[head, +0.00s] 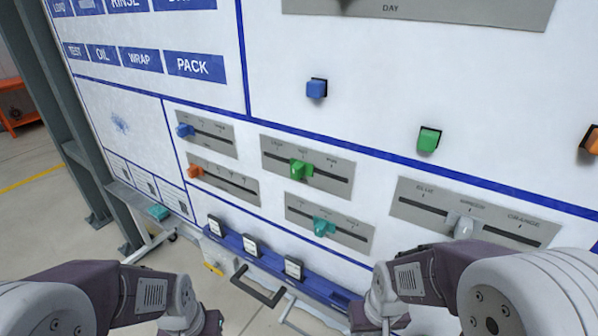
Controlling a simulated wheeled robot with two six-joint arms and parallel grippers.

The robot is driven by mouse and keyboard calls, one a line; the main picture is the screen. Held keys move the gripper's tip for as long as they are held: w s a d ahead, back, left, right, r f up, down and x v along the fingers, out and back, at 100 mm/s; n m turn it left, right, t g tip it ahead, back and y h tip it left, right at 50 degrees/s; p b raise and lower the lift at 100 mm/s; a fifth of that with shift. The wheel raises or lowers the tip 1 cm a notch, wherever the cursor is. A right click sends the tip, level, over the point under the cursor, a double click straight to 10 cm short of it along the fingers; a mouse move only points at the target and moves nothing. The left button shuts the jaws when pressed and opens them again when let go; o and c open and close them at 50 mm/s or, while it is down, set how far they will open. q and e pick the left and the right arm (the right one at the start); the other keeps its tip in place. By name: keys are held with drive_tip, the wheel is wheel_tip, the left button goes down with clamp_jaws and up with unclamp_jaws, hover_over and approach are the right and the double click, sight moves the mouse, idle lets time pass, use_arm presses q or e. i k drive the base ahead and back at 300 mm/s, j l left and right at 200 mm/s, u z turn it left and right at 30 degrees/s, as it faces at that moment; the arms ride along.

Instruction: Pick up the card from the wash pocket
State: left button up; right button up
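A white board carries blue labelled plates at upper left. The top row is cut by the frame's edge; RINSE (126,4) is legible there, and a plate (88,5) to its left has cut-off lettering I cannot read for sure. I cannot make out a card in any pocket there. My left gripper (207,325) is low at the bottom edge, well below these plates, its fingers mostly out of frame. My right gripper (375,318) is low in front of the blue ledge, its fingertips unclear. Neither visibly touches the board.
Slider panels with blue (185,131), orange (195,171), green (301,168), teal (323,227) and grey (463,226) knobs stick out mid-board. A blue ledge (262,258) holds several dark-and-white blocks. A grey post (62,110) stands at left; open floor lies beyond.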

sight(216, 226)
drive_tip(key=i+j+z, duration=0.3)
drive_tip(key=j, duration=0.2)
drive_tip(key=j+z, duration=0.3)
drive_tip(key=j, duration=0.25)
drive_tip(key=i+j+z, duration=0.1)
drive_tip(key=j+z, duration=0.2)
drive_tip(key=j, duration=0.3)
drive_tip(key=j+z, duration=0.3)
drive_tip(key=j, duration=0.3)
drive_tip(key=j+z, duration=0.3)
drive_tip(key=j, duration=0.3)
drive_tip(key=k+j+z, duration=0.15)
drive_tip(key=j+z, duration=0.15)
drive_tip(key=j, duration=0.25)
drive_tip(key=k+j+z, duration=0.15)
drive_tip(key=j+z, duration=0.15)
drive_tip(key=j, duration=0.25)
drive_tip(key=k+j+z, duration=0.3)
drive_tip(key=j, duration=0.2)
drive_tip(key=i+j, duration=0.05)
